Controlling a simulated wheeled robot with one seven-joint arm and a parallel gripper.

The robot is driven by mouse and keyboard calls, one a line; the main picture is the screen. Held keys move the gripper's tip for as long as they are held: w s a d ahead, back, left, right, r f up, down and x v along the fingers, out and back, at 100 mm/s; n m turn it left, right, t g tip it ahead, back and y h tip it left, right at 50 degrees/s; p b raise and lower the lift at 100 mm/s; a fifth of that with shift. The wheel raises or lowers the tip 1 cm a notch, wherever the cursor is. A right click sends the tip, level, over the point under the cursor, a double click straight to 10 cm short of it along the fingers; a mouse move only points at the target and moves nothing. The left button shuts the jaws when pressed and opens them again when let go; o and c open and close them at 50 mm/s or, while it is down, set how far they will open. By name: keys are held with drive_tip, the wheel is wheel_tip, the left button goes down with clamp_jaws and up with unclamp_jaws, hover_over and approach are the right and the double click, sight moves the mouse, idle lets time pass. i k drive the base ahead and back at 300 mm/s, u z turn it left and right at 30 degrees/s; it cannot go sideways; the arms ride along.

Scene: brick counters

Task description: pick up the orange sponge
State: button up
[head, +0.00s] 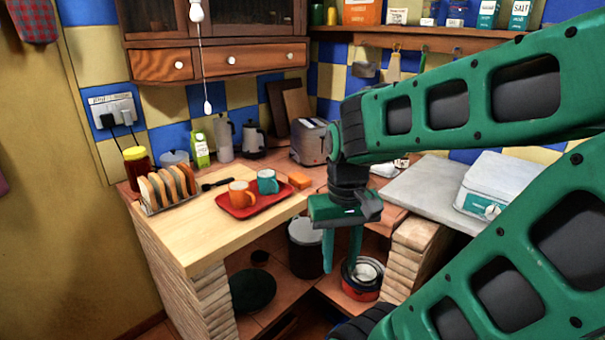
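The orange sponge (300,180) is a small orange block on the counter, just right of the red tray's far corner. My gripper (342,262) hangs from the green arm in front of the counter, to the right of and nearer than the sponge. Its two green fingers point down and look apart, with nothing seen between them. The sponge is in plain view and the gripper does not touch it.
A toaster (311,141) and a kettle (253,140) stand behind. A toast rack (167,188) is at left. The wooden counter's front (195,245) is clear.

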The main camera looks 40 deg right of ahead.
sight(299, 180)
drive_tip(key=z, duration=0.5)
drive_tip(key=i, duration=0.85)
drive_tip(key=z, duration=0.55)
